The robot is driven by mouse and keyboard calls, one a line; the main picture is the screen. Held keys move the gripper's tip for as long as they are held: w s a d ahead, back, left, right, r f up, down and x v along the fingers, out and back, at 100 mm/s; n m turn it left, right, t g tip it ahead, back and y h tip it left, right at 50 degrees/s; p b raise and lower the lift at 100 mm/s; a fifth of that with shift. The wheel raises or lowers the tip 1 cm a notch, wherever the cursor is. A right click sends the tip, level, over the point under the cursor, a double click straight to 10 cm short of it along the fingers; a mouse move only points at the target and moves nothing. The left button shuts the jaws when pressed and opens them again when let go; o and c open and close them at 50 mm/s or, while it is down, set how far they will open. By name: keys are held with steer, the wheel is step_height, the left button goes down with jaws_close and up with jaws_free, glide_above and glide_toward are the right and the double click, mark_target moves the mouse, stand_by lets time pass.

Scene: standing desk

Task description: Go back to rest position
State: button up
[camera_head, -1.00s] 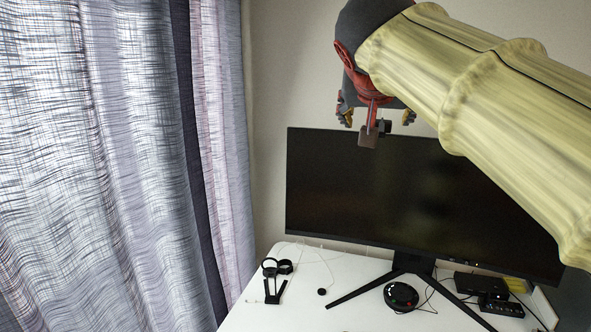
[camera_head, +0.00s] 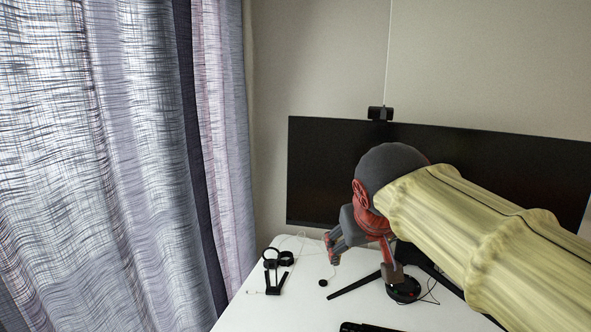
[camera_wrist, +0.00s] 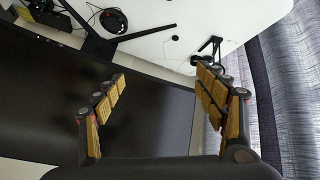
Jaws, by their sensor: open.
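My gripper (camera_head: 333,247) is in front of the monitor's lower part, above the white desk. In the wrist view my gripper (camera_wrist: 162,92) shows two padded fingers spread wide apart with nothing between them. The dark monitor screen (camera_wrist: 150,115) fills the view behind and below the fingers. My arm in its yellow cover reaches in from the right in the head view and hides part of the monitor and desk.
The white desk (camera_head: 245,310) holds a black stand-like item (camera_head: 277,268), a round black device (camera_head: 403,291) and cables. The wide monitor (camera_head: 325,170) with a webcam (camera_head: 380,113) stands behind. Grey curtains (camera_head: 95,160) hang at the left.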

steer(key=s+d+f+b, duration=0.2)
steer(key=s+f+b, duration=0.3)
steer(key=f, duration=0.7)
steer(key=s+d+f+m+g+b, duration=0.1)
steer(key=s+d+f+b, duration=0.1)
steer(key=s+f+b, duration=0.3)
steer(key=s+d+f+m+g+y+b, duration=0.1)
steer(key=s+f+b, duration=0.4)
steer(key=s+f, duration=0.6)
step_height(320, 180, down, 8)
steer(key=shift+s+d+r, duration=0.15)
steer(key=shift+d+r, duration=0.05)
steer(key=shift+d, duration=0.55)
steer(key=shift+r, duration=0.1)
